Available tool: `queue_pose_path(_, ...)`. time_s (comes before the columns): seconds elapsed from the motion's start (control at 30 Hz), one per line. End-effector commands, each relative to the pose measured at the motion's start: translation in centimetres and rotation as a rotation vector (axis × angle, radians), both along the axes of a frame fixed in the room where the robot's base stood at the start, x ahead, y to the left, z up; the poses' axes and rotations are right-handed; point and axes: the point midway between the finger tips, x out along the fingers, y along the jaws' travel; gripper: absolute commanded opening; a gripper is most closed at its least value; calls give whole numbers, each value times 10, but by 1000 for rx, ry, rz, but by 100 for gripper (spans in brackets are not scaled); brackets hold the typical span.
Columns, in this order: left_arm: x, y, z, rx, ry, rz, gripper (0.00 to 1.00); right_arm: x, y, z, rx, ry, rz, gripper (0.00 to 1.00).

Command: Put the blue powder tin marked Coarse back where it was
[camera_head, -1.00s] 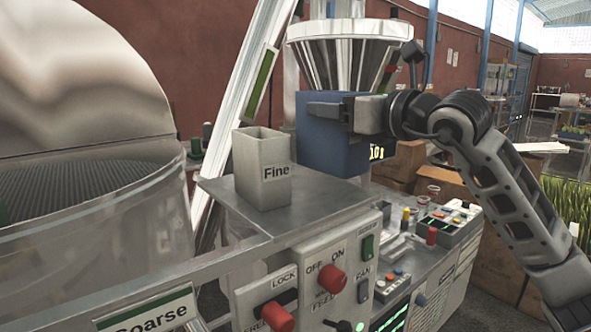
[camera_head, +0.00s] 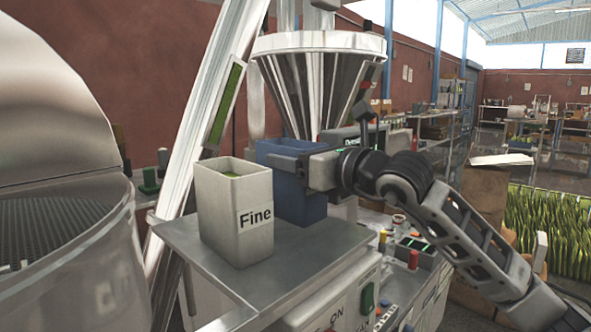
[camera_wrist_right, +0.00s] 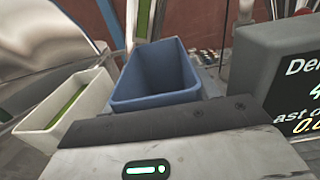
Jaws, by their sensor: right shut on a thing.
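The blue tin (camera_head: 303,208) is upright in my right gripper (camera_head: 290,163), which is shut on its upper part from the right. In the head view it is just behind and to the right of the white tin marked Fine (camera_head: 220,215), over the back part of the metal shelf (camera_head: 185,240). I cannot tell whether its base touches the shelf. No Coarse marking shows on it. In the right wrist view the blue tin (camera_wrist_right: 160,98) is seen from above and looks empty inside, beside the white tin (camera_wrist_right: 40,130). My left gripper is not in view.
A metal funnel (camera_head: 318,75) hangs above and behind the blue tin. A large metal drum (camera_head: 75,265) stands at left. A control panel with knobs (camera_head: 410,245) is at right. The shelf's front right part is bare. A display box (camera_wrist_right: 285,75) is at right in the wrist view.

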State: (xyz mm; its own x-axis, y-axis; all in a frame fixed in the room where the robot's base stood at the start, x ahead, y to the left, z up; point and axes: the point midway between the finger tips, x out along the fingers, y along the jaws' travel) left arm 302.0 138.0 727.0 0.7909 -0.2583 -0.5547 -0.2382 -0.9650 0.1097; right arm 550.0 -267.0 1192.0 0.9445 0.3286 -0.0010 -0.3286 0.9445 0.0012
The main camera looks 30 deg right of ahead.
Motion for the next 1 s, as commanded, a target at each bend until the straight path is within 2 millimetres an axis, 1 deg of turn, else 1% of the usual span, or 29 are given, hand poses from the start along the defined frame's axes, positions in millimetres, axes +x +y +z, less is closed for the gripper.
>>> queue_pose_path(0.03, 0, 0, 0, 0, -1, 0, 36, 0, 0, -8, -1, 3, 0, 26)
queue_pose_path(0.1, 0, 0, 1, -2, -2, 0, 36, 0, 0, -14, 0, 1, 0, 26)
queue_pose_path(0.37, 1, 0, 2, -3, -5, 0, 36, 0, 0, -15, 1, -2, 0, 26)
queue_pose_path(0.47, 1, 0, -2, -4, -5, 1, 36, 0, 0, -18, 1, -2, 0, 26)
queue_pose_path(0.5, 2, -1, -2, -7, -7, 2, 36, 0, 0, -19, 0, -1, 0, 62)
queue_pose_path(0.57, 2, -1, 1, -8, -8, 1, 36, 0, 0, -17, 0, -1, 0, 79)
queue_pose_path(0.6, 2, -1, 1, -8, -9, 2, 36, 0, 0, -17, 0, -1, 0, 81)
queue_pose_path(0.83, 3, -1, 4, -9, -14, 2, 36, 0, 0, -17, 0, -1, 0, 81)
queue_pose_path(0.93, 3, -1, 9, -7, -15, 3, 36, 0, 0, -13, 0, 0, 0, 81)
queue_pose_path(1.0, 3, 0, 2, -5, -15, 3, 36, -6, -3, -18, 0, 1, -1, 81)
